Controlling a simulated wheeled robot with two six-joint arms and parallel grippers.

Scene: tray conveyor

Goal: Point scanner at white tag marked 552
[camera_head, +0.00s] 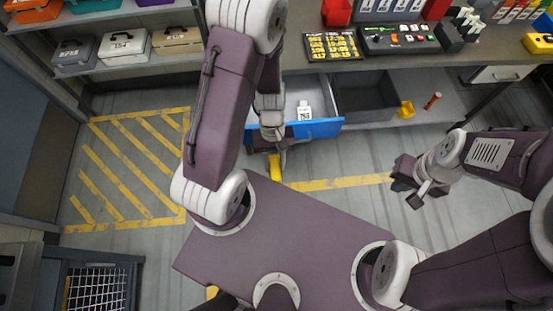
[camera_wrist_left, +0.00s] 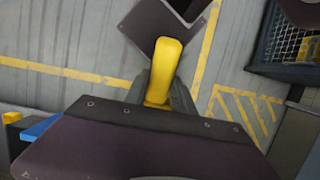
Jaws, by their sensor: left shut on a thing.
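My left gripper (camera_head: 279,158) is shut on a yellow scanner (camera_head: 275,170), held in front of the open blue-fronted drawer. The scanner's yellow body also shows between the fingers in the left wrist view (camera_wrist_left: 163,70). A white tag (camera_head: 304,111) with a dark square code lies in the drawer, just beyond and right of the left gripper. I cannot read a number on it. Other white tags (camera_head: 409,6) hang on a board at the top. My right gripper (camera_head: 428,192) is at the right above the floor, away from the tag; its finger opening is unclear.
The drawer (camera_head: 320,128) is pulled out under the counter. A grey bin (camera_head: 366,98) and a small yellow item (camera_head: 406,109) are right of it. A yellow-lettered display (camera_head: 333,46) and a button panel (camera_head: 400,39) sit on the counter. Boxes (camera_head: 123,45) fill the left shelves.

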